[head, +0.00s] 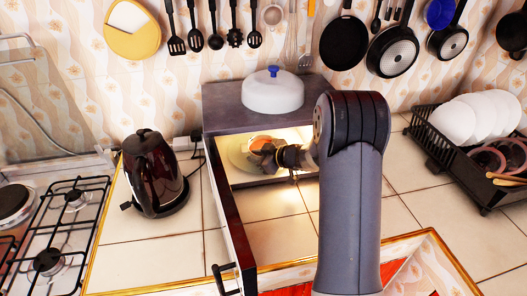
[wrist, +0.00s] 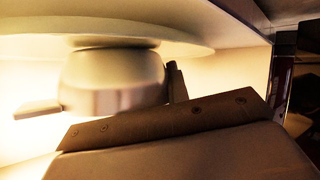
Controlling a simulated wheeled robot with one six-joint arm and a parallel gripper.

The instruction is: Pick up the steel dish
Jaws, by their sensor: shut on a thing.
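The microwave (head: 235,105) stands open with its inside lit. My gripper (head: 264,156) reaches into it, above the pale round turntable. In the wrist view, a smooth rounded metallic dish (wrist: 115,85) sits between the fingers of my gripper (wrist: 110,97), and I take it for the steel dish. In the head view an orange-brown round surface (head: 262,142) shows just behind the gripper, likely the dish's opening. The gripper hides much of it.
The microwave door (head: 228,215) is swung open on the left. A white lid with a blue knob (head: 273,90) lies on top. A dark kettle (head: 156,175) stands left, a dish rack (head: 440,140) right. Pans and utensils hang on the wall behind.

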